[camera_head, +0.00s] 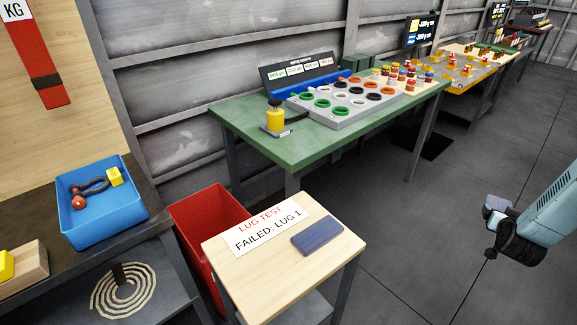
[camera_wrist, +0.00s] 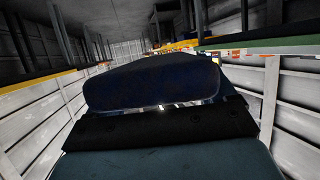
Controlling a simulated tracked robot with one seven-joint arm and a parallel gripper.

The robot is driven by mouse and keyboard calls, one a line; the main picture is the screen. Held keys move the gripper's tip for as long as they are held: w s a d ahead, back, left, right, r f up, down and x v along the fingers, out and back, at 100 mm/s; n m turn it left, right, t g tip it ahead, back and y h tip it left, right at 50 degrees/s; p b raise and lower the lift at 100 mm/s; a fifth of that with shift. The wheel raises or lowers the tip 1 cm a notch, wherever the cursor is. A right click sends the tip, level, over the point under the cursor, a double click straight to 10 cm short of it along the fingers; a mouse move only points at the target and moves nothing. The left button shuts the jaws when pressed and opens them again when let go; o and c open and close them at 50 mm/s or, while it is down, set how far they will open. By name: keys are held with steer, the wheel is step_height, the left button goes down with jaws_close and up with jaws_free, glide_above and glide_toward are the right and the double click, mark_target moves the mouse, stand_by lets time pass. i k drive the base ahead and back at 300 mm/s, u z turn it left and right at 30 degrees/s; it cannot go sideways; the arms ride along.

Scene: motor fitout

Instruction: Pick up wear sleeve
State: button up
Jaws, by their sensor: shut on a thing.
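My gripper (camera_head: 497,228) is at the right of the head view, over the open floor and apart from every table. It is shut on a small blue-grey piece (camera_head: 493,204), which I take to be the wear sleeve. In the wrist view the held piece is a dark, blue-black rounded block (camera_wrist: 150,85) between and beyond the black fingers (camera_wrist: 160,126). Its far side is hidden, and no bore shows in it.
A small wooden-topped stand (camera_head: 225,262) bears a "LUG TEST, FAILED: LUG 1" sign (camera_head: 267,230) and a blue pad (camera_head: 317,236). A red bin (camera_head: 205,215) stands behind it. A green table (camera_head: 240,118) holds a grey rack (camera_head: 350,118) of coloured rings. The floor at right is clear.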

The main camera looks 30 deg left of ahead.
mark_target(308, 240)
steer(key=z, duration=2.05)
steer(key=i, duration=0.15)
steer(key=u, duration=3.05)
